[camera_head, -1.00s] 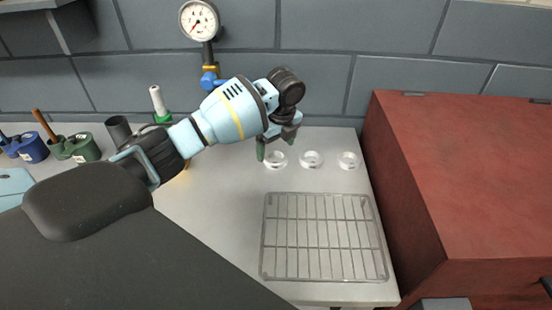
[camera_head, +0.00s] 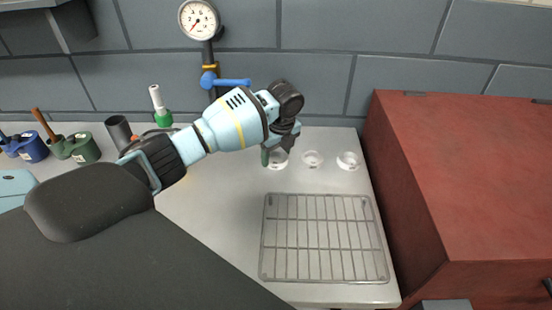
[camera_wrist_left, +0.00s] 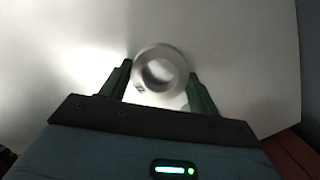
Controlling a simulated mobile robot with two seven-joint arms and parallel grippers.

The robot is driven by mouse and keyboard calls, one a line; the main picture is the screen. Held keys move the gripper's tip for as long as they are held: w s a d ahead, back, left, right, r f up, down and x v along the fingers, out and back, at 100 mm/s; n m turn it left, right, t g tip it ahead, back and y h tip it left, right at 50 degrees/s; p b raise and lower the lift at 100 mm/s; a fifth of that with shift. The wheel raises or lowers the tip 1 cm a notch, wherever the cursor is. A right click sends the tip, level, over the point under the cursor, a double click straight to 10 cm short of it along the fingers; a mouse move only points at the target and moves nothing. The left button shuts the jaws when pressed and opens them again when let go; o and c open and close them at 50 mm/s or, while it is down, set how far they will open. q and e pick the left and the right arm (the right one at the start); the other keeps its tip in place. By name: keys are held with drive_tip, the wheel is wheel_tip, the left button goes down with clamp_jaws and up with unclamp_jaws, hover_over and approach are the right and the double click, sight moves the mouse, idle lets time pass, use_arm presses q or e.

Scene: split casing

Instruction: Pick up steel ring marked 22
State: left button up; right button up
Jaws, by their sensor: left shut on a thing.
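Three pale metal rings stand in a row on the light worktop. The left ring (camera_head: 277,165) is at my left gripper (camera_head: 277,153), partly hidden by its fingers. The middle ring (camera_head: 312,159) and the right ring (camera_head: 348,161) stand free. In the left wrist view the left ring (camera_wrist_left: 143,67) lies between the green fingers of my left gripper (camera_wrist_left: 160,74), which is shut on it. A small dark mark shows on that ring, but no number is readable on any ring. My right gripper is not in view.
A wire rack (camera_head: 325,237) lies in front of the rings. A red box (camera_head: 460,180) stands close on the right. A pressure gauge (camera_head: 199,19) and a blue-handled valve (camera_head: 210,80) are behind. Cups (camera_head: 82,148) and a green-based white bottle (camera_head: 157,98) stand left.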

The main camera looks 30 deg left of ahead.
use_arm(q)
drive_tip(key=shift+r, duration=0.1)
